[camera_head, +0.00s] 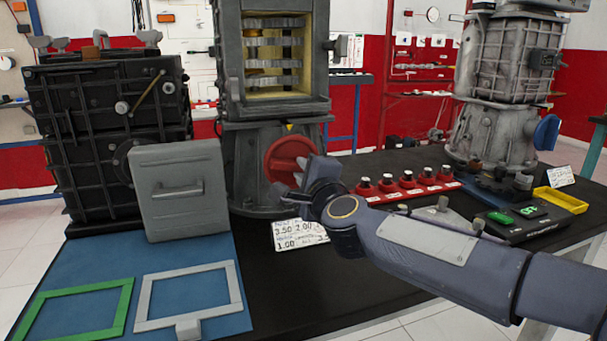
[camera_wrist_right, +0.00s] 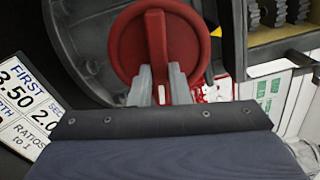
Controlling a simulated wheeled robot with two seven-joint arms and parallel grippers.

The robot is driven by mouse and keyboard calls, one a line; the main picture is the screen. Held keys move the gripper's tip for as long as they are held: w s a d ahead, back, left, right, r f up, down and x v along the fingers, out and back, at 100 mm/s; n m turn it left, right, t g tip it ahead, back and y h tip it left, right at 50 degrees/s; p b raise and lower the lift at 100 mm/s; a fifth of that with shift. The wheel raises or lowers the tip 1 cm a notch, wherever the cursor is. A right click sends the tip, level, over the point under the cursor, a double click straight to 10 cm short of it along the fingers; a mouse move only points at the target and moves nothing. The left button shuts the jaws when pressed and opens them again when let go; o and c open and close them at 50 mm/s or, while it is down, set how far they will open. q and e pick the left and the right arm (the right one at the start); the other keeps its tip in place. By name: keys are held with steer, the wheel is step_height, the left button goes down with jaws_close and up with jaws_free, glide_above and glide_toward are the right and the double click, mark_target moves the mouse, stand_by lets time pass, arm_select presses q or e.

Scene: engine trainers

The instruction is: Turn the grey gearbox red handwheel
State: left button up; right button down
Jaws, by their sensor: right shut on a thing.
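The grey gearbox (camera_head: 240,150) stands upright on the black table, with an open window of gears in its upper part. Its red handwheel (camera_head: 284,157) is on the lower front. In the right wrist view the red handwheel (camera_wrist_right: 125,45) is round with a raised bar across its middle. My right gripper (camera_head: 305,172) reaches in from the right and is at the handwheel. In the right wrist view its two fingers (camera_wrist_right: 160,85) are shut on the lower end of the bar, one on each side. My left gripper is not in view.
A black gearbox (camera_head: 75,120) and a grey cover with a handle (camera_head: 180,215) stand at left. Green (camera_head: 35,303) and grey (camera_head: 150,323) frames lie on a blue mat (camera_head: 205,255). A ratio card (camera_head: 302,235), red-based knobs (camera_head: 408,187) and a yellow tray (camera_head: 562,199) are around my right arm.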

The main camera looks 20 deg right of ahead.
stand_by(0.4)
steer(key=c, duration=1.4)
jaws_free()
steer(key=shift+o, duration=0.2)
steer(key=shift+s, duration=0.1)
steer(key=s+p, duration=0.1)
steer(key=s, duration=0.6)
steer(key=shift+s+d, duration=0.15)
steer(key=shift+s, duration=0.15)
steer(key=shift+f, duration=0.1)
